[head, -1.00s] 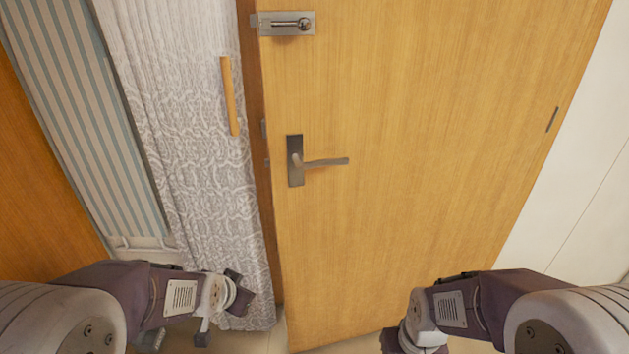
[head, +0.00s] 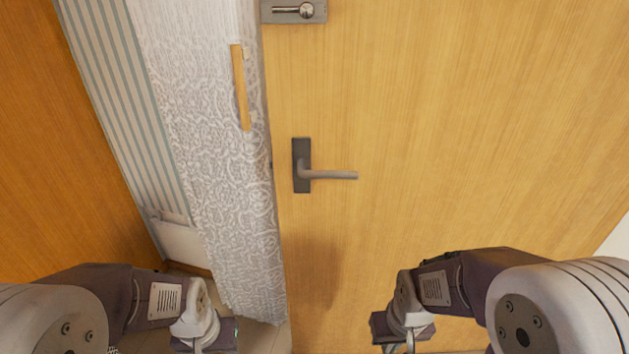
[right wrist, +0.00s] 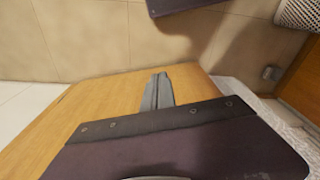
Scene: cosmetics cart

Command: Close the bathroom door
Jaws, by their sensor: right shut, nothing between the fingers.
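The light wooden bathroom door (head: 430,120) fills the middle and right of the head view, its face turned towards me. It carries a grey lever handle (head: 329,175) on a dark plate and a metal bolt (head: 294,11) higher up. The door's left edge meets the patterned pale panel, and I cannot tell how far it stands ajar. My right gripper (head: 402,340) is low in front of the door, below and right of the lever. In the right wrist view its fingers (right wrist: 158,92) are shut and empty against the wooden surface (right wrist: 100,105). My left gripper (head: 205,343) is low left, fingertips cut off.
A pale patterned panel (head: 195,110) with a wooden strip (head: 240,88) stands left of the door. Beyond it are a striped surface (head: 125,110) and a darker orange wooden surface (head: 55,150). Tiled floor (right wrist: 85,35) shows in the right wrist view.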

